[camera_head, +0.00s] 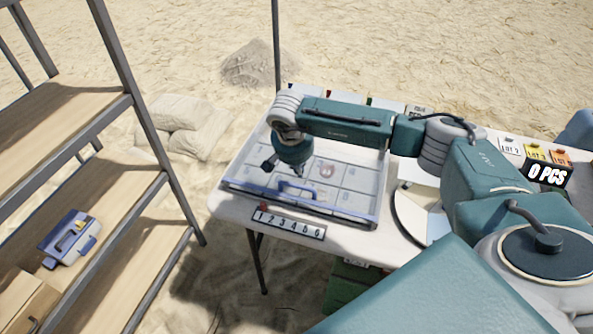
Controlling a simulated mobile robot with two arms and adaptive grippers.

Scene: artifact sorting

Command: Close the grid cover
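The grid case (348,205) lies on the white table, a wide shallow box with pale compartments under what looks like a clear cover. A blue strip and a blue handle (297,191) show along its front side. I cannot tell whether the cover lies fully flat. My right arm reaches in from the right across the case and hides its back part. My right gripper (269,164) is above the left part of the case, behind and left of the handle. My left gripper is not in view.
A numbered strip (290,222) lies along the table's front edge. Lot cards (535,152) and a black "0 PCS" sign (547,173) stand at the right. A shelf rack (100,110) with a blue-grey toolbox (70,238) stands at the left. Sandbags (180,125) lie behind.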

